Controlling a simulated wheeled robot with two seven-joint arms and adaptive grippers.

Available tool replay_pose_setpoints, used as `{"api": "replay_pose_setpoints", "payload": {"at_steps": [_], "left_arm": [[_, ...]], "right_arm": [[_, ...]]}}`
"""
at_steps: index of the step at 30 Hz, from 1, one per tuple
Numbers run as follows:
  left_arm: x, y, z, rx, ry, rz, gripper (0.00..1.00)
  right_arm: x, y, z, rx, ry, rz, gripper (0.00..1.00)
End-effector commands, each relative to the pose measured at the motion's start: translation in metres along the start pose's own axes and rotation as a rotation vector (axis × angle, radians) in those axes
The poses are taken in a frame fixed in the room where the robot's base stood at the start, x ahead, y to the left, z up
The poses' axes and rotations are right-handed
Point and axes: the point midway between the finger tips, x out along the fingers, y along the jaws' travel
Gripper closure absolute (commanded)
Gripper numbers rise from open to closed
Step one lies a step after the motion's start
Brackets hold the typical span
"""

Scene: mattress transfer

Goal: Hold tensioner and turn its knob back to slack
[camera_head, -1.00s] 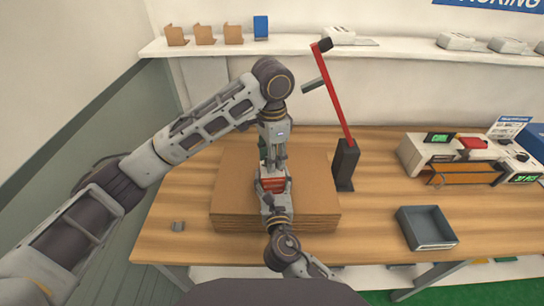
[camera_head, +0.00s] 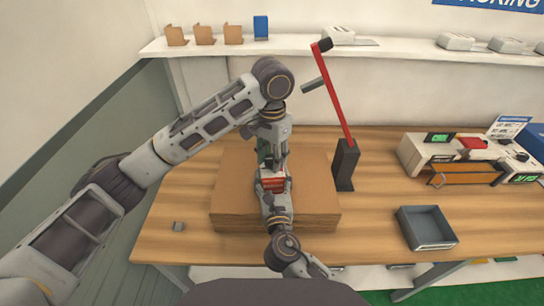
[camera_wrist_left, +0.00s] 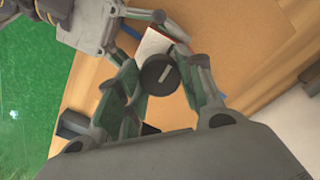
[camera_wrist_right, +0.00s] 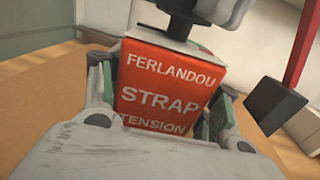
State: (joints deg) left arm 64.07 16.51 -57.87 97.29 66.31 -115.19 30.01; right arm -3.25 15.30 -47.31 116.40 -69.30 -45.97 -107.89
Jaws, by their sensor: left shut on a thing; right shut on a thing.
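The tensioner is a red box (camera_wrist_right: 168,88) lettered "FERLANDOU STRAP TENSION", standing upright over the cardboard stack (camera_head: 318,205). Its red also shows in the head view (camera_head: 272,184). My right gripper (camera_wrist_right: 162,104) is shut on the box, one finger on each side. The dark round knob (camera_wrist_left: 158,75) with a pale mark shows in the left wrist view. My left gripper (camera_head: 270,160) comes from above, its green-padded fingers shut on the knob from both sides. In the head view my left gripper hides the knob.
A red lever on a dark stand (camera_head: 345,165) rises just right of the stack. A grey tray (camera_head: 427,228) and a console with green displays (camera_head: 445,150) are farther right. A shelf (camera_head: 300,45) runs behind the table.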

Motion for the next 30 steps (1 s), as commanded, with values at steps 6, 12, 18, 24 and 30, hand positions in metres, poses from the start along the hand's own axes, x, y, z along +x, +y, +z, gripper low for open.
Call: {"api": "replay_pose_setpoints", "payload": {"at_steps": [6,12,18,24,30], "left_arm": [[-0.0008,-0.0021,-0.0014,-0.006,0.005,-0.003,0.87],[-0.0007,-0.0017,-0.0011,-0.004,0.004,-0.002,0.45],[-0.0004,-0.0009,-0.0006,-0.002,0.002,-0.001,0.4],[-0.0007,-0.0006,-0.0004,-0.001,0.002,-0.001,0.4],[-0.0061,-0.0008,-0.0007,0.0,0.002,-0.002,0.4]], "right_arm": [[-0.0011,0.0021,0.0027,0.001,-0.005,0.005,0.89],[-0.0009,0.0017,0.0027,0.001,-0.005,0.004,0.89],[-0.0003,0.0009,0.0027,0.001,-0.005,0.002,0.89],[0.0,0.0005,0.0026,0.002,-0.005,0.001,0.89],[0.0001,0.0003,0.0026,0.001,-0.004,0.001,0.89]]}}
